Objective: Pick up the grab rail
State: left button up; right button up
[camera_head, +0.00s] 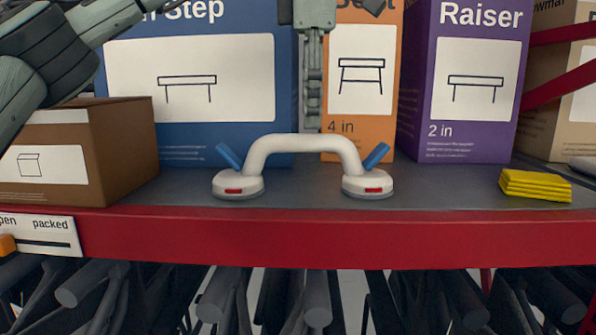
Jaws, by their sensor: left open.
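The grab rail (303,146) is white with two round suction feet and blue levers. It stands on the grey shelf near the red front edge, its handle arched upward. My left gripper (311,122) points down behind and above the handle in the picture, seen edge-on, and it is open and empty. Its fingertips end just above the handle's top line in the picture; no contact shows. How far it is from the rail in depth is hard to tell. My right gripper is not in view.
A brown carton (122,140) stands at the left. A blue box (200,135), an orange box (360,128) and a purple box (466,138) stand behind the rail. A yellow folded stack (535,186) lies right. The red shelf edge (300,238) runs along the front.

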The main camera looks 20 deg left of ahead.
aim_at(311, 142)
pick_arm(q)
jog(key=f, duration=0.3)
jog(key=shift+w+f, duration=0.2)
jog(key=shift+w, duration=0.15)
jog(key=f, duration=0.2)
jog(key=shift+w+a+f, duration=0.15)
jog(key=shift+w+f, duration=0.15)
jog(key=shift+f, duration=0.1)
jog(key=shift+c, duration=1.4)
grip_shut()
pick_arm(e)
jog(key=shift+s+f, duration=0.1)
